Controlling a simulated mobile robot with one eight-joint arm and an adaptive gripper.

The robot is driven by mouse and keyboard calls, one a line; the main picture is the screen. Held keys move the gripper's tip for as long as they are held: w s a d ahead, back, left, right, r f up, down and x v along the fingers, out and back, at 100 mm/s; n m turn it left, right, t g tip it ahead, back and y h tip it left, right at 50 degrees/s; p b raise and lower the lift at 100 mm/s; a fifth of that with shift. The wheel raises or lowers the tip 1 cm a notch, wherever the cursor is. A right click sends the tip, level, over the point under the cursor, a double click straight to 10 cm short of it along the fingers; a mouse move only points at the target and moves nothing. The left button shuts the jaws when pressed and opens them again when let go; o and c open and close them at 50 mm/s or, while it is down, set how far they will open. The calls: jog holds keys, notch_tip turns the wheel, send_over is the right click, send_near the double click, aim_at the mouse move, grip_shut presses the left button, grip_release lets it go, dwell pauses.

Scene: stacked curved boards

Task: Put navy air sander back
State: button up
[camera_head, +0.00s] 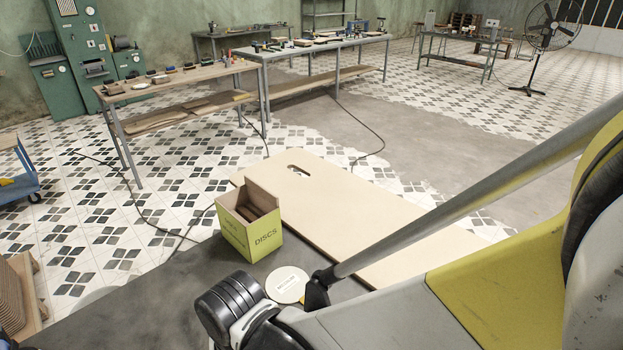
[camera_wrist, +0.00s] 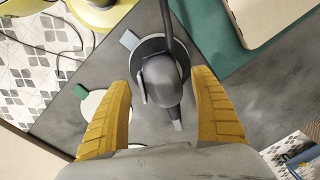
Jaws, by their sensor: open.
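A dark grey air sander (camera_wrist: 162,82) with a round pad sits on the grey worktop in the wrist view. A dark hose or handle runs from it toward the top of that view. Its colour reads as dark grey rather than clear navy. My gripper (camera_wrist: 160,95) is open, with one yellow finger on each side of the sander; a gap shows on both sides. I cannot make out the sander in the head view, where my arm fills the lower right.
A yellow-green DISCS box (camera_head: 250,225) stands beside a large pale board (camera_head: 340,215). A white round disc (camera_head: 287,284) lies in front of them. In the wrist view, a teal mat (camera_wrist: 222,62) and small blue (camera_wrist: 130,40) and green (camera_wrist: 80,91) pieces lie near the sander.

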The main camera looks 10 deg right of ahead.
notch_tip(320, 180, up, 12)
jog(key=shift+d, duration=0.4)
jog(key=shift+w, duration=0.1)
